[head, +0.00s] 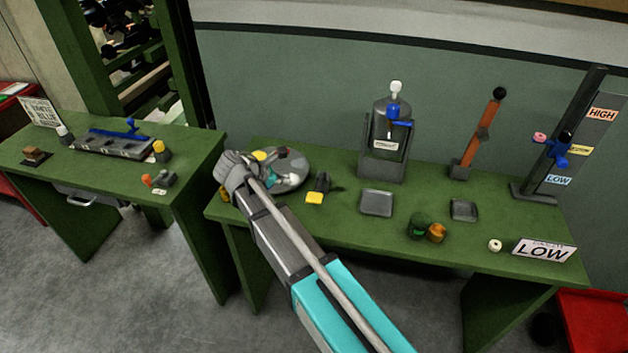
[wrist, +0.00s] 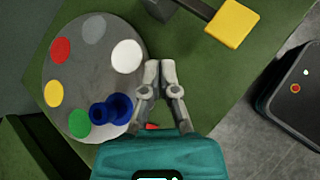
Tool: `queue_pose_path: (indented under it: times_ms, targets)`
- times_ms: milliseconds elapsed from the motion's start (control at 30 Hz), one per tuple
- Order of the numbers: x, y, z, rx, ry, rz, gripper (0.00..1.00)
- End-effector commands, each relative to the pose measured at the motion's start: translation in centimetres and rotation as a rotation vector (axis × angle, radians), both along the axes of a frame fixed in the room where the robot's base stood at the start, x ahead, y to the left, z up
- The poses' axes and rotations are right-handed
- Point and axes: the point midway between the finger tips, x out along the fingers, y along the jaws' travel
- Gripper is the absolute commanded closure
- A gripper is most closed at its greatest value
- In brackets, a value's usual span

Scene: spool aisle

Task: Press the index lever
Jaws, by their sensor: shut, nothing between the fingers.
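The lever beside the disc has a yellow pad (head: 315,198) on a dark arm; this pad also shows at the top right of the wrist view (wrist: 233,24). The round grey disc (head: 292,178) carries coloured spots, and it fills the left of the wrist view (wrist: 84,68). A blue spool-like piece (wrist: 112,108) stands on its near edge. My gripper (wrist: 160,66) is shut and empty, its fingertips at the disc's right edge in the picture, apart from the yellow pad. In the head view my wrist covers the disc's left part, and the fingertips cannot be made out.
A grey tray (head: 377,203), a smaller tray (head: 464,210), green and orange pieces (head: 420,226) and a LOW sign (head: 543,250) are on the green table. A dispenser (head: 386,140) and a tall post (head: 575,130) stand behind. A second table (head: 100,170) is left, across a floor gap.

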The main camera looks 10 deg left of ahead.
Motion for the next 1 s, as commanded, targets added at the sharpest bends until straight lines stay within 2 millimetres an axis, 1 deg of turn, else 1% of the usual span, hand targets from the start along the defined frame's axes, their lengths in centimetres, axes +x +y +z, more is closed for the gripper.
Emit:
queue_pose_path:
  times_ms: [33, 400, 667, 1000]
  targets:
    - [0.1, -0.7, 1.1, 0.026, 0.016, -0.02, 1.0]
    - [-0.2, -3.9, 3.4, 0.239, 0.137, -0.17, 1.0]
    - [-0.6, -5.7, 5.5, 0.388, 0.219, -0.278, 1.0]
    - [-1.2, -7.6, 8.9, 0.583, 0.322, -0.426, 1.0]
